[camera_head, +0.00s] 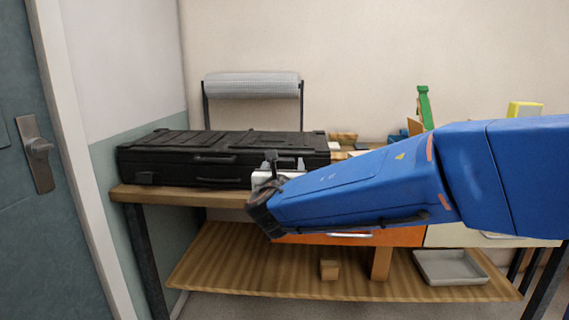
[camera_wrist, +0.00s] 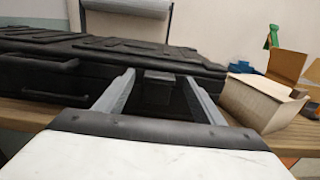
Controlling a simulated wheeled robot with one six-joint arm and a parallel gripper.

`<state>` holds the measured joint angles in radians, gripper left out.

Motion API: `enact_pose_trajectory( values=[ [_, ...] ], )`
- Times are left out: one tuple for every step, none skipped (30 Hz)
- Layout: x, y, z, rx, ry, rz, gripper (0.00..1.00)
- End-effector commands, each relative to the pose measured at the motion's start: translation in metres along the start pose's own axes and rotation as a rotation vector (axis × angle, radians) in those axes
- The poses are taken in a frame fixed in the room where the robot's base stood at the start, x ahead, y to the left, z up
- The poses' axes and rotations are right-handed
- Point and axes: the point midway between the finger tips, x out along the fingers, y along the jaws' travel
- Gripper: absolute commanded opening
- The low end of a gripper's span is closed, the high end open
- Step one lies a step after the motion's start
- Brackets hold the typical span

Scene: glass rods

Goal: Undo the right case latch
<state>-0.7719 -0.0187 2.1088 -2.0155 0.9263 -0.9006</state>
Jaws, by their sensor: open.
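The long black case (camera_head: 225,143) lies shut on the wooden bench, and its front face fills the left of the wrist view (camera_wrist: 90,75). The right case latch (camera_wrist: 158,90) is a small dark block on the case's front, near its right end. In the head view my gripper and arm hide it. My gripper (camera_head: 285,163) is at the case's front right. In the wrist view its two grey fingers (camera_wrist: 160,98) are open, one on each side of the latch. I see no clear contact. The left latch (camera_head: 145,178) is on the front's left end.
The case handle (camera_wrist: 48,78) is left of my fingers. An open cardboard box (camera_wrist: 255,100) stands close on the right on the bench (camera_head: 165,194). A roll (camera_head: 252,85) stands behind the case. A grey tray (camera_head: 450,267) is on the lower shelf.

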Motion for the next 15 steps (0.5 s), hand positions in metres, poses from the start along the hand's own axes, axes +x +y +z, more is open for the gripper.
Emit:
enact_pose_trajectory(
  values=[
    [0.006, 0.0, 0.0, 0.0, 0.0, -0.002, 0.62],
    [0.009, 0.0, 0.0, 0.0, 0.0, -0.002, 0.62],
    [0.013, 0.0, -0.001, -0.001, 0.001, -0.001, 0.62],
    [0.015, 0.0, -0.001, -0.001, 0.001, -0.001, 0.62],
    [0.017, 0.0, -0.001, -0.001, 0.001, -0.001, 0.62],
    [0.019, 0.0, 0.0, -0.001, 0.001, 0.0, 0.62],
    [0.02, 0.0, 0.0, -0.001, 0.0, 0.0, 0.62],
    [0.021, 0.0, 0.0, 0.0, 0.0, 0.0, 0.62],
    [0.021, 0.0, 0.0, 0.0, 0.0, 0.0, 0.62],
    [0.022, 0.0, 0.0, 0.0, 0.0, 0.0, 0.62],
    [0.022, 0.0, 0.0, 0.0, 0.0, 0.001, 0.62],
    [0.022, 0.0, 0.0, 0.0, 0.0, 0.001, 0.62],
    [0.022, 0.0, 0.0, 0.0, 0.0, 0.001, 0.62],
    [0.022, 0.0, 0.0, 0.0, 0.0, 0.001, 0.62],
    [0.022, 0.0, 0.0, 0.0, 0.0, 0.001, 0.62]
  ],
)
